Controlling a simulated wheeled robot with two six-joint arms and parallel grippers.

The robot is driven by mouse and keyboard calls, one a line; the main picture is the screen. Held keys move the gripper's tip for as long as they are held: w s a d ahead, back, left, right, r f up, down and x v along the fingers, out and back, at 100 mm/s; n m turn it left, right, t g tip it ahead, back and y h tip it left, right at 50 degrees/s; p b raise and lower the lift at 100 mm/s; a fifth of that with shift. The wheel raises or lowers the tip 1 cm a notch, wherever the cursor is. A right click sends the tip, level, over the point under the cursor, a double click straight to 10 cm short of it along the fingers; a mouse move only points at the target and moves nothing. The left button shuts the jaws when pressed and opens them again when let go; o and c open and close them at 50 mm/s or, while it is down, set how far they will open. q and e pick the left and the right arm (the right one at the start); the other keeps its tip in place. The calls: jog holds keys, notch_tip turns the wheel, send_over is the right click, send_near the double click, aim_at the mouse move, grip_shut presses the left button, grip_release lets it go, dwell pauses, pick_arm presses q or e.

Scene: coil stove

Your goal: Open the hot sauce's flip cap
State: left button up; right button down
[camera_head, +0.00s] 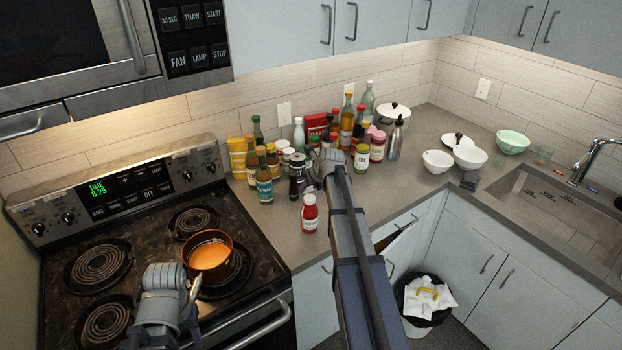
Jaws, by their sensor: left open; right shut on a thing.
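A small red bottle (309,214) with a white cap and a pale label stands upright near the counter's front edge. It may be the hot sauce; its label is too small to read and its cap looks closed. My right gripper (312,170) is at the front of the bottle group, above and behind the red bottle in the picture. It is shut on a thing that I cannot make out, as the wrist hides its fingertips. A dark container (297,178) shows just left of it. My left gripper (190,292) is open and empty over the stove's front, beside the pot.
A copper pot (211,268) of orange liquid sits on the coil stove (60,215). White bowls (470,157) stand further right. The counter (400,190) right of my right arm is clear.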

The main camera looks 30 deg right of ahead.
jog(key=shift+w+d+r+g+p, duration=0.15)
jog(key=shift+w+r+g+p, duration=0.25)
jog(key=shift+w+g+p, duration=0.5)
jog(key=g, duration=0.1)
jog(key=w+g+p, duration=0.1)
jog(key=shift+f+g, duration=0.1)
jog(key=shift+g, duration=0.3)
pick_arm(q)
jog(key=shift+s+r, duration=0.1)
jog(key=shift+r, duration=1.7)
pick_arm(e)
jog(key=shift+w+f+g, duration=0.15)
jog(key=shift+w+g, duration=0.1)
jog(key=shift+g, duration=0.7)
jog(key=shift+w+f+g, duration=0.1)
jog(key=shift+w+g, duration=0.15)
jog(key=shift+g, duration=0.7)
pick_arm(q)
jog(key=shift+f, duration=0.1)
pick_arm(e)
jog(key=shift+g, duration=0.3)
